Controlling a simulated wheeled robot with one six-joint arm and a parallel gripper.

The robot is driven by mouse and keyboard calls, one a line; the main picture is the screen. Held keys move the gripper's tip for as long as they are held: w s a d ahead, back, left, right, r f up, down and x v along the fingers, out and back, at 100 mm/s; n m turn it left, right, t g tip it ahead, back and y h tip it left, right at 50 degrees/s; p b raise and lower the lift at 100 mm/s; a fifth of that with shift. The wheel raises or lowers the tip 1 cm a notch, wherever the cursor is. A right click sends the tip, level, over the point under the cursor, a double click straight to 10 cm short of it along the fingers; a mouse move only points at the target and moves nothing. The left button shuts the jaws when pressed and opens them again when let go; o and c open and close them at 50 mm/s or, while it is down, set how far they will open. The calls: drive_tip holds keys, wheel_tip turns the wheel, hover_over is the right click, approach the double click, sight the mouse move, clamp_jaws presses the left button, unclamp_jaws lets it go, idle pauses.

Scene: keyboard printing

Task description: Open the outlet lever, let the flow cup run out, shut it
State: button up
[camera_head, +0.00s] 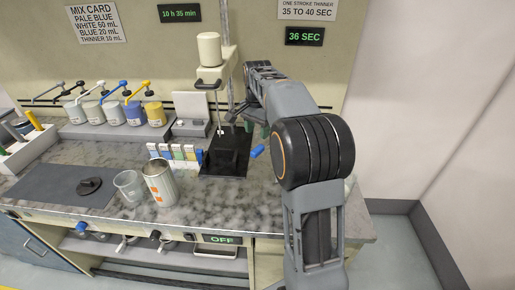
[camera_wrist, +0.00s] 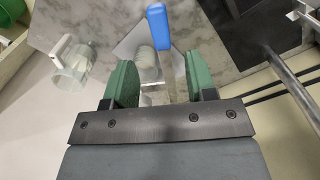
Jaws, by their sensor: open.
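A blue lever-like handle (camera_head: 257,151) shows beside the black base plate in the head view, and it shows in the wrist view (camera_wrist: 158,27) just beyond my fingertips. My gripper (camera_wrist: 152,85) is open, with its two green finger pads apart and nothing gripped between them. A pale, partly see-through cylindrical thing (camera_wrist: 147,66) lies in view between the fingers; I cannot tell whether it is the flow cup. In the head view my arm hides most of the gripper and the area behind it.
A mixer stand (camera_head: 209,50) rises behind the black base plate (camera_head: 211,170). A clear beaker (camera_head: 129,184) and a metal can (camera_head: 160,186) stand at the front. Several paint pots with pumps (camera_head: 112,112) line the back left. Displays read "36 SEC" (camera_head: 305,37) and "OFF" (camera_head: 222,240).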

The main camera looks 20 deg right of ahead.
sight(257, 148)
wheel_tip(257, 148, down, 8)
drive_tip(key=shift+r, duration=0.1)
idle(0.4)
clamp_jaws()
idle(0.4)
